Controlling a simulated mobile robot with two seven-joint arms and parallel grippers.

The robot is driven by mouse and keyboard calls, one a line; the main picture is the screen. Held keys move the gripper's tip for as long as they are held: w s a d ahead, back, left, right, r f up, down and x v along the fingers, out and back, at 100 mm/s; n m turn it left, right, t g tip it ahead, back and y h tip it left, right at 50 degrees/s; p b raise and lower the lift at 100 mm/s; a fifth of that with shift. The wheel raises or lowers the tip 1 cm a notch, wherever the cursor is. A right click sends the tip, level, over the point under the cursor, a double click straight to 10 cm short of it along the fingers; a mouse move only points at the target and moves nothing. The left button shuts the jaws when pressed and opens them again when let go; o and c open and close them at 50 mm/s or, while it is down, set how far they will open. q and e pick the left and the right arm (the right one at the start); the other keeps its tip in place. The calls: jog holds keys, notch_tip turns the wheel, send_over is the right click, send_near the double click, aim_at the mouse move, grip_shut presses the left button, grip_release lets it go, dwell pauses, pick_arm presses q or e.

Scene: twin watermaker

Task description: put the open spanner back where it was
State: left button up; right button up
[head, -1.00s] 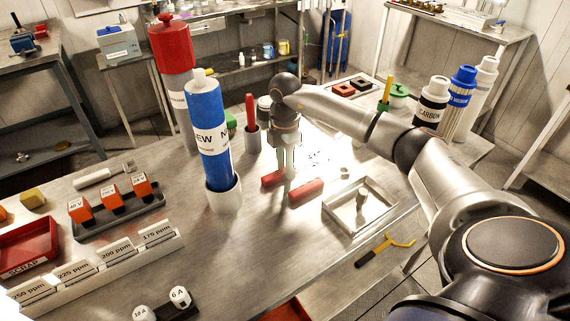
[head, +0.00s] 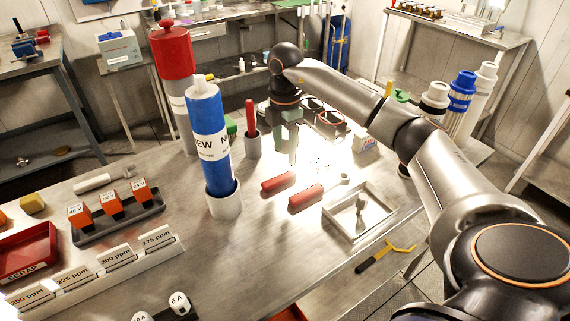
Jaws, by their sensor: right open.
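Two red-handled tools lie side by side on the bench in the middle of the head view. The nearer one (head: 306,198) has a light metal shaft ending in a rounded head. The farther one (head: 278,183) shows mainly its red handle; its head is unclear in the glare, so I cannot tell for sure which is the open spanner. My right gripper (head: 286,146) is open and empty, pointing down above and behind the red handles, apart from them. My left gripper is not in view.
A blue cylinder (head: 208,140) stands in a white cup left of the gripper, with a red cylinder (head: 172,60) behind it. A grey cup (head: 253,145) holds a red-handled tool. A metal tray (head: 338,221) lies in front right. A yellow hooked tool (head: 399,246) lies near the edge.

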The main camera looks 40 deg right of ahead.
notch_tip(320, 180, up, 5)
dwell(0.8)
